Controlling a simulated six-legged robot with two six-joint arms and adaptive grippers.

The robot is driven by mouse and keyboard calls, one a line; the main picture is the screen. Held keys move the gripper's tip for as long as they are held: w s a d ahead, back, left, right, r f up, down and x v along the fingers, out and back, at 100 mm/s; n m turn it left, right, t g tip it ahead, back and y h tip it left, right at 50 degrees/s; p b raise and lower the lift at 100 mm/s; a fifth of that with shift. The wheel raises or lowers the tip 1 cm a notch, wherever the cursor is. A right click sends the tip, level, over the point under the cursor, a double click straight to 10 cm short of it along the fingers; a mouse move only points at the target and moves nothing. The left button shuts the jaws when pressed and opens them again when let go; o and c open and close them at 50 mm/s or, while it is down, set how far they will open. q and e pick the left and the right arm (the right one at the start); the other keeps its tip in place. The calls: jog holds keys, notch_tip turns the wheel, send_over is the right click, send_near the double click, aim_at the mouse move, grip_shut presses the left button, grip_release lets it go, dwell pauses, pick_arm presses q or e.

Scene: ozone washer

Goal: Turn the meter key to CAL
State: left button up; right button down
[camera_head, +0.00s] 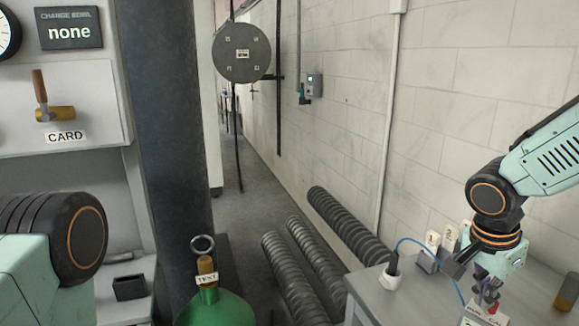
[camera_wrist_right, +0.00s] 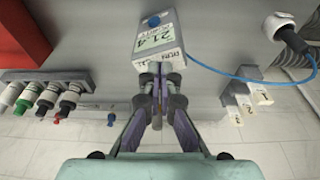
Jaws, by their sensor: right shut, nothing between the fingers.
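The meter, a small grey box (camera_wrist_right: 150,68) with a pale display reading about 21.4 and a blue round part, lies on the grey bench in the right wrist view. My right gripper (camera_wrist_right: 158,92) is shut and empty, its fingertips at the near edge of the meter. Whether they touch it I cannot tell. The meter key is not clearly visible; the fingers may hide it. In the head view my right gripper (camera_head: 487,292) points down at the bench at lower right. My left arm shows at lower left, but its gripper is out of view.
Numbered white blocks (camera_wrist_right: 247,100) stand right of the gripper, a rack of small bottles (camera_wrist_right: 45,95) left. A green cylinder (camera_head: 215,308) stands at bottom centre.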

jog(key=d+p+v, duration=0.1)
jog(key=p+v, duration=0.3)
jog(key=v, duration=0.2)
jog(key=shift+w, duration=0.15)
jog(key=shift+a+r, duration=0.1)
dwell(0.3)
